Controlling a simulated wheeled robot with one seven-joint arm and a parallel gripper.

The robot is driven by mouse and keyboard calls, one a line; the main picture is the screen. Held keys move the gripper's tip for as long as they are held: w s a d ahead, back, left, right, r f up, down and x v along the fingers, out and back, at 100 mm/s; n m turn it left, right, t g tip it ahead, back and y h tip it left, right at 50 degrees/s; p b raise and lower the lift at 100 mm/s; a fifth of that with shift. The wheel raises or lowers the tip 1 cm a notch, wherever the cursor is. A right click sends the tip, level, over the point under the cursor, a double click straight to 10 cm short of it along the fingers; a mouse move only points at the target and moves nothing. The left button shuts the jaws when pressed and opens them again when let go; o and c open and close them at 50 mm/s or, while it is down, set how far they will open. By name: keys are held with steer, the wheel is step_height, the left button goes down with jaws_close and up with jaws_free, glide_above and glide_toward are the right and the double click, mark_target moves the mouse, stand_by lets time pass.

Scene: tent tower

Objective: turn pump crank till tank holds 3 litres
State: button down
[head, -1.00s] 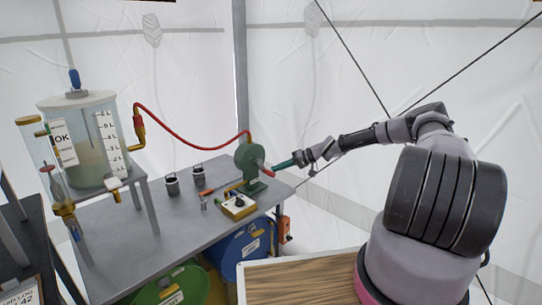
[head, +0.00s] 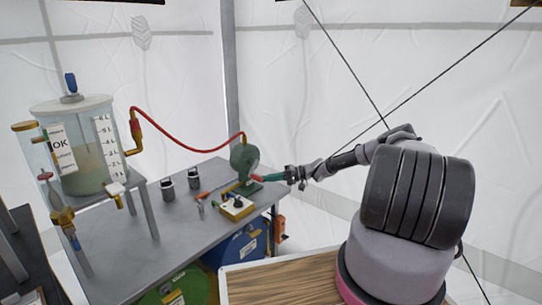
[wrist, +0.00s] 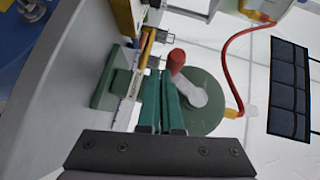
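The green pump (head: 244,158) stands at the right end of the grey table. Its crank has a red handle (head: 257,178), also in the wrist view (wrist: 177,61), on a pale arm (wrist: 192,94). My gripper (head: 268,177) has teal fingers, which run close together in the wrist view (wrist: 161,78) and look shut. The red handle shows just beyond and beside the fingertips, not clearly between them; contact is hard to tell. The clear tank (head: 82,150) at left holds greenish liquid, its surface somewhere around the 2 to 3 litre marks.
A red hose (head: 180,140) links pump and tank. A yellow box (head: 237,208) with a knob sits in front of the pump. Two small grey canisters (head: 167,190) stand on the table (head: 150,240).

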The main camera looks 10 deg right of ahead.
mark_target(261, 180)
steer(key=shift+s+a, duration=0.35)
steer(key=shift+a, duration=0.2)
steer(key=shift+s+a+m+y, duration=0.3)
steer(key=shift+a+m+y, duration=0.1)
steer(key=shift+y, duration=0.1)
steer(key=shift+s+a+r, duration=0.3)
steer(key=shift+s+a, duration=0.05)
steer(key=shift+a, duration=0.15)
steer(key=shift+s+a+r, duration=0.25)
steer(key=shift+s+a, duration=0.1)
steer(key=shift+a, duration=0.1)
steer(key=shift+s+a+r+m+y, duration=0.1)
steer(key=shift+a+m+y, duration=0.05)
steer(key=shift+m+y, duration=0.15)
